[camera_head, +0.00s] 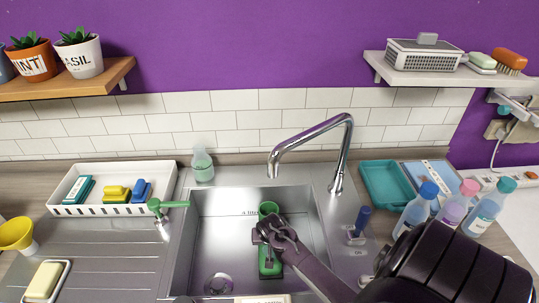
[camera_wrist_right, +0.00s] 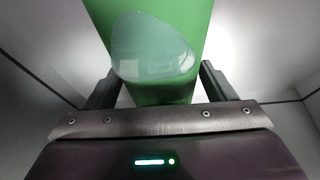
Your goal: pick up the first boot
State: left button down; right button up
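A green boot-like thing (camera_head: 269,264) is in the steel sink. A green part with a dark opening (camera_head: 267,208) shows beyond my right gripper; I cannot tell whether both parts are one piece. My right gripper (camera_head: 268,234) is down in the sink over the green thing and hides its middle. In the right wrist view the green thing (camera_wrist_right: 178,92) with a pale rounded patch lies between my right gripper's two fingers (camera_wrist_right: 158,85), one on each side. I cannot tell whether they touch it. My left gripper is not in view.
The sink (camera_head: 205,235) has a curved tap (camera_head: 310,132) behind it. A white tray (camera_head: 85,208) with sponges is at left. Bottles (camera_head: 488,207) and a teal tub (camera_head: 386,185) stand at right near my right arm. A soap dish (camera_head: 46,281) is front left.

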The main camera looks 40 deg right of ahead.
jog(key=c, duration=0.9)
jog(key=shift+w+r, duration=0.1)
jog(key=shift+c, duration=1)
